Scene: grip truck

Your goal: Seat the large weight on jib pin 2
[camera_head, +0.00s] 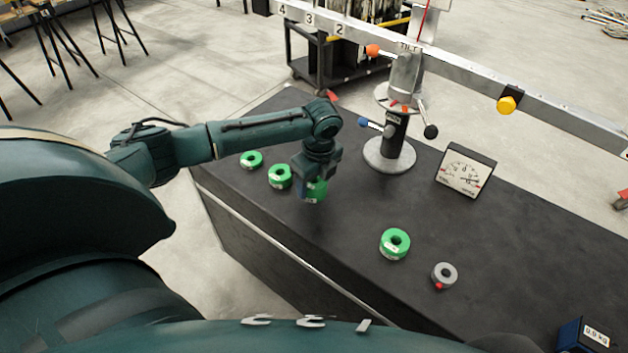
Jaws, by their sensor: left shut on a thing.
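My left gripper (313,178) is shut on a green weight (317,190) over the black tabletop; the fingers hide much of the weight. I cannot tell whether it touches the table or is the large one. Two green ring weights (251,159) (280,176) lie to its left. Another green ring weight (395,244), which looks bigger, lies to its right. The jib (355,38) is a long pale beam above the table, with number plates 4, 3 and 2 (339,30) at its left part. The pin itself is not clear. My right gripper is not in view.
The post's round base (389,155) stands at the back of the table (330,240), with levers at its head. A dial gauge (465,171), a grey ring (444,275) and a blue scale (583,336) stand to the right. A black cart (312,55) stands behind.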

